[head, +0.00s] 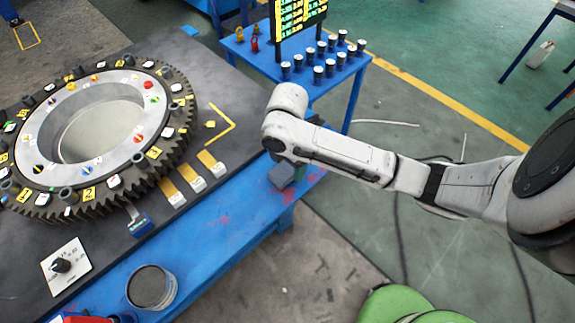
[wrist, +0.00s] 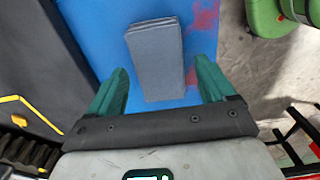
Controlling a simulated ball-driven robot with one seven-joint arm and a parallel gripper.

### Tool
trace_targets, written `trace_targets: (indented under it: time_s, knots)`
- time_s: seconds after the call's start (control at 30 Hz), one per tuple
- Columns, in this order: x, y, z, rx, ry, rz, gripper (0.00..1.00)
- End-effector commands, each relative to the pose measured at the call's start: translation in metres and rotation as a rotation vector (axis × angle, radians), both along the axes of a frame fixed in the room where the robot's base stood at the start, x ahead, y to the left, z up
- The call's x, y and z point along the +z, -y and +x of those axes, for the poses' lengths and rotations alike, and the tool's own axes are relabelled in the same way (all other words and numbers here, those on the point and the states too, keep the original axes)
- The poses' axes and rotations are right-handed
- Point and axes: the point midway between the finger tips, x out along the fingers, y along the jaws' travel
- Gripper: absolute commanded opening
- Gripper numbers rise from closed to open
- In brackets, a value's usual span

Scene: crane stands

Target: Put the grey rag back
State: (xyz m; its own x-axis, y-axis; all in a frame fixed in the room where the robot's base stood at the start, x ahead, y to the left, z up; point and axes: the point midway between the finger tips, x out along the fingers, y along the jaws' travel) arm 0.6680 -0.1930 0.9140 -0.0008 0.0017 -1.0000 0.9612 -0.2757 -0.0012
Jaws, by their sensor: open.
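The grey rag (wrist: 155,60) is a folded, flat rectangular pad lying on the blue bench top. In the wrist view it sits ahead of my gripper (wrist: 157,90), between the lines of the two green fingers. The fingers are apart, with nothing gripped; the rag's near end reaches in between their tips. In the head view the rag (head: 281,175) lies near the right corner of the blue bench (head: 215,225), just below the end of my arm. My arm's wrist hides most of the gripper there.
A large toothed ring (head: 150,155) with markers stands on the dark plate left of the rag. A metal can (head: 152,287) stands on the bench front. A small blue table (head: 350,82) with several dark cups is behind. Green rounded objects (head: 410,305) are at lower right.

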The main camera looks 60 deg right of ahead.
Motion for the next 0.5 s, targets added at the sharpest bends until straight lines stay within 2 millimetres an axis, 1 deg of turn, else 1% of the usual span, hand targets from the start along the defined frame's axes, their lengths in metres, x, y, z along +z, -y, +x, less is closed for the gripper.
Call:
trace_targets:
  time_s: [0.27,0.3,0.43,0.5]
  knots:
    - [0.057,0.000,0.001,0.004,0.005,-0.003,0.83]
    - [0.067,0.001,0.001,0.004,0.004,-0.005,0.83]
    - [0.089,0.001,0.000,0.003,0.002,-0.006,0.83]
    - [0.096,0.001,0.000,0.002,0.002,-0.005,0.83]
